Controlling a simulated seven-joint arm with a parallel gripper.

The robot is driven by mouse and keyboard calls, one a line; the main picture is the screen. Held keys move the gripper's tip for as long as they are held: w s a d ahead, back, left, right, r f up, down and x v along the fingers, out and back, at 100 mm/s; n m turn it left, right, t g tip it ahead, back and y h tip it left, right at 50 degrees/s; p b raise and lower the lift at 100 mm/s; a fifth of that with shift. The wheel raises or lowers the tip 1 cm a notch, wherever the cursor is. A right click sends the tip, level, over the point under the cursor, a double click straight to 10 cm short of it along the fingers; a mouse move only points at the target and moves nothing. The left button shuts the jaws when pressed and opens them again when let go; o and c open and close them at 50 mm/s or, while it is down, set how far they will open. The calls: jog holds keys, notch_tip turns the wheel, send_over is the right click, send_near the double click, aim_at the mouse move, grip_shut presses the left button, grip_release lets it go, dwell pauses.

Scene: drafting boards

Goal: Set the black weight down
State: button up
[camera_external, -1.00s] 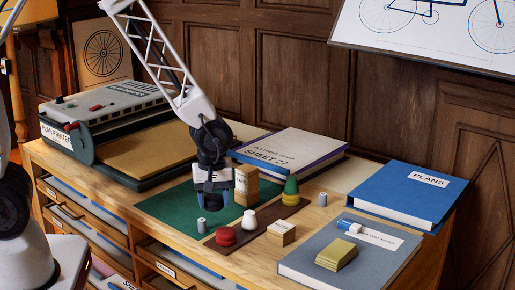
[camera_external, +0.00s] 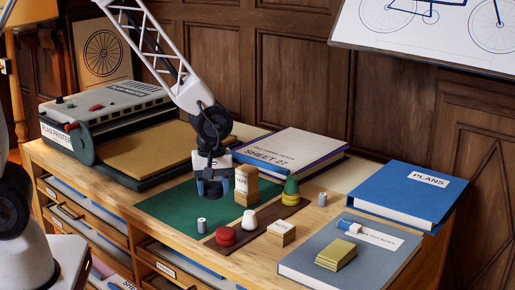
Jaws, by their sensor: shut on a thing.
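My gripper (camera_external: 213,188) points down over the green mat (camera_external: 180,212), low above or near its surface; the exact gap cannot be told. It is shut on the black weight (camera_external: 213,187), which shows only as a dark shape between the fingers and is mostly hidden by them. A stack of wooden blocks (camera_external: 246,187) stands close to the right of my gripper. A small grey cylinder (camera_external: 201,225) stands in front of it.
A brown strip (camera_external: 276,219) holds a red piece (camera_external: 226,236), a white piece (camera_external: 249,220) and a green-and-yellow piece (camera_external: 291,190). A wooden block (camera_external: 281,234) and another grey cylinder (camera_external: 322,199) are to the right. The mat's left part is clear.

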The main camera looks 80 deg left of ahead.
aim_at(216, 185)
jog(key=r, duration=0.6)
jog(key=shift+w+a+r, duration=0.15)
jog(key=shift+w+r, duration=0.1)
jog(key=shift+w, duration=0.15)
jog(key=w+a, duration=0.5)
jog(key=w, duration=0.5)
jog(key=w+a+r, duration=0.1)
jog(key=w+a, duration=0.3)
jog(key=w, duration=0.6)
jog(key=w+a, duration=0.5)
jog(key=w, duration=0.5)
jog(key=w+a+f, duration=0.4)
jog(key=w+f, duration=0.2)
jog(key=w, duration=0.1)
jog(key=shift+f, duration=0.15)
jog(key=shift+f, duration=3.05)
